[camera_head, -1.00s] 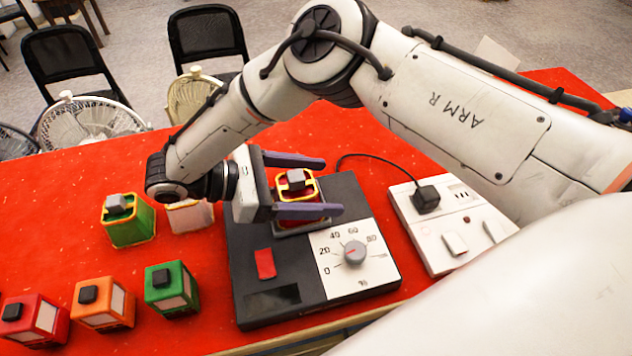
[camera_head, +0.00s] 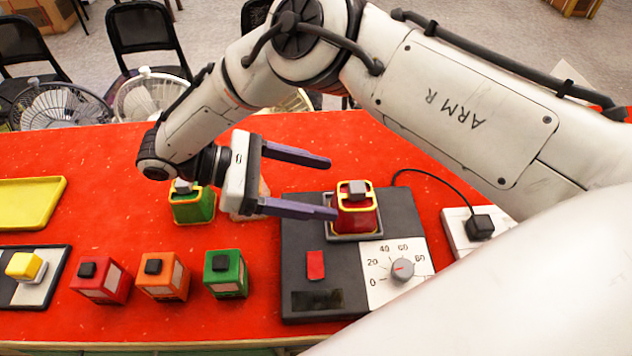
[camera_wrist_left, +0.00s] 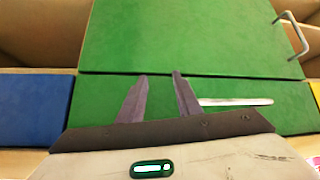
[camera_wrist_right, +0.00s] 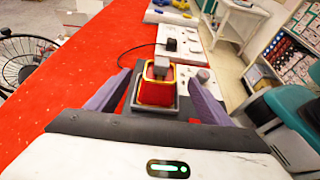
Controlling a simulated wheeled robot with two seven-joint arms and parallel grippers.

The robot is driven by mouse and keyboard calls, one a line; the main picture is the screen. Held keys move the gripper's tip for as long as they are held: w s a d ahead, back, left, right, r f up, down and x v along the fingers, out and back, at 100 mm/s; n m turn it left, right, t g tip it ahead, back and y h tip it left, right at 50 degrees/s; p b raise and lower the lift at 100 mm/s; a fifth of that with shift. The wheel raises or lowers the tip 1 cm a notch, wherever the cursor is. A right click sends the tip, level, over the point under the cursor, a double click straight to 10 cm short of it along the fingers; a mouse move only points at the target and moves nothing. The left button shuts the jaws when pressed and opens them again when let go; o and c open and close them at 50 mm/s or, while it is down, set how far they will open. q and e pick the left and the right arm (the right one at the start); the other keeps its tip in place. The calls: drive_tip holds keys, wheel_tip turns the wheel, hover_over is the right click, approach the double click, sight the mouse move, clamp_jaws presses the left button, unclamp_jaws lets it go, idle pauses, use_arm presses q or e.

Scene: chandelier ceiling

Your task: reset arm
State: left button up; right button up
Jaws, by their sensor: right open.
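My right gripper (camera_head: 334,188) is open and empty in the head view. Its purple fingers point right, just left of a red container (camera_head: 355,215) with a yellow rim and a grey knob. The container sits upright in the grey square holder of a black device (camera_head: 303,240). One fingertip overlaps the container's left edge in the picture; I cannot tell if they touch. In the right wrist view the red container (camera_wrist_right: 157,92) lies ahead, between the lines of the fingers. My left gripper (camera_wrist_left: 160,74) is open and empty in the left wrist view, facing green panels (camera_wrist_left: 190,38).
Red (camera_head: 100,280), orange (camera_head: 163,276) and green (camera_head: 226,273) blocks line the front of the red table. A yellow tray (camera_head: 28,203) lies at left. A white panel (camera_head: 462,236) holds a plug with its cable.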

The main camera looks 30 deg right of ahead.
drive_tip(key=shift+w+a+r, duration=0.1)
drive_tip(key=shift+a+r, duration=0.05)
drive_tip(key=shift+a, duration=0.1)
idle(0.4)
